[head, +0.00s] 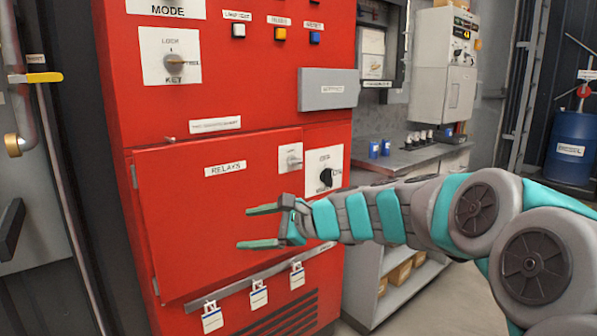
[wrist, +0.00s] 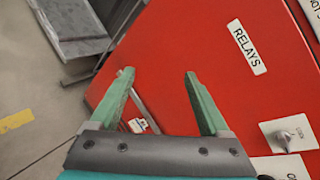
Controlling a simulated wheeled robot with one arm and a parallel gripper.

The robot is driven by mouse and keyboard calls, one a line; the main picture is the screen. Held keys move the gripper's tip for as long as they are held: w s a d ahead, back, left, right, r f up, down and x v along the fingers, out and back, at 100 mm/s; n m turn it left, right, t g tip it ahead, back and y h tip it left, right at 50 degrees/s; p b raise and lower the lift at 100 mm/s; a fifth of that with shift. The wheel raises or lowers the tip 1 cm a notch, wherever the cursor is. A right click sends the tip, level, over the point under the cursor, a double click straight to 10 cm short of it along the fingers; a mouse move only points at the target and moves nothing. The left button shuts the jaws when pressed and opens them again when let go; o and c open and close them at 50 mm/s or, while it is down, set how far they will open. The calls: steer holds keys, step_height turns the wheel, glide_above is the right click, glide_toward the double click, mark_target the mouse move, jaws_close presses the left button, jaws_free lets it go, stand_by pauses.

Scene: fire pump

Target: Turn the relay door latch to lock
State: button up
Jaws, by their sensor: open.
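The relay door (head: 215,215) is a red panel with a white RELAYS label (head: 225,168), and it appears closed. The latch (head: 291,158) is a small grey knob on a white plate at the door's upper right. In the wrist view the latch (wrist: 288,136) is at the lower right, outside the fingers, and the RELAYS label (wrist: 249,51) is at the upper right. My gripper (head: 244,227) is open and empty in front of the door, below and left of the latch. Its two green fingers also show in the wrist view (wrist: 160,75), apart from the latch.
A black rotary switch (head: 325,176) is right of the latch. A grey box (head: 328,89) juts out above. A grey rail (head: 250,276) with several hanging tags runs below the door. A counter (head: 420,157) stands to the right. Free space lies before the cabinet.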

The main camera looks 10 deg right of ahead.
steer(key=w+d+r+m+t, duration=0.45)
steer(key=w+d+m, duration=0.25)
steer(key=w+d, duration=0.25)
steer(key=m+t+h, duration=0.3)
steer(key=m, duration=0.3)
glide_toward(297, 163)
steer(key=w, duration=0.1)
steer(key=shift+p+x, duration=0.3)
steer(key=shift+x, duration=3.6)
steer(key=shift+s+a+f, duration=0.1)
steer(key=shift+c, duration=0.2)
jaws_close()
